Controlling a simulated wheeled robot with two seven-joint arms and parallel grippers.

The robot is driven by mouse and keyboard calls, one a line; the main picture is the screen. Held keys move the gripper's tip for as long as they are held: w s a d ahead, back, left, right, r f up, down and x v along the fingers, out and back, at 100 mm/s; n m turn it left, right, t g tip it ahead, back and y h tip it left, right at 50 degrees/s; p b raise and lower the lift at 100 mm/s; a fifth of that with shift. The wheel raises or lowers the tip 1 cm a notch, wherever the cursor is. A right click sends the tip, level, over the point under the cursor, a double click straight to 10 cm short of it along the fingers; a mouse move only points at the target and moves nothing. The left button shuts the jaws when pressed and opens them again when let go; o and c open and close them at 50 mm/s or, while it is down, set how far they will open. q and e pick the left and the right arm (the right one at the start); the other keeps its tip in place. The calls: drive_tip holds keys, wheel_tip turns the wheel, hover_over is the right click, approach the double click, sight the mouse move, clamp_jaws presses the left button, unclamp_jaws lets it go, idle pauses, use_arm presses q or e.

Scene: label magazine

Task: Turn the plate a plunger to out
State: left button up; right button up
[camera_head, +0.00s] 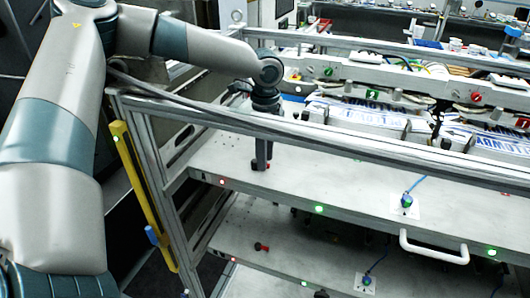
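My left arm comes in from the left and reaches over the frame's top rail. Its gripper (262,163) points down at the left end of the upper white plate (330,185). A small dark and red plunger (268,166) shows right at the fingertips, mostly hidden by them. I cannot tell whether the fingers are around it or only touching it, nor which way it is turned. A second red and black plunger (261,246) lies on the lower plate (290,225), clear of the gripper. My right gripper is not in view.
A yellow bar (143,195) stands on the left post. A white handle (434,250) and blue-cabled connectors (406,201) are at the right. Labelled boxes (365,118) lie behind the rail.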

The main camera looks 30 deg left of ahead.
use_arm(q)
drive_tip(key=shift+f, duration=0.3)
drive_tip(key=shift+c, duration=0.3)
clamp_jaws()
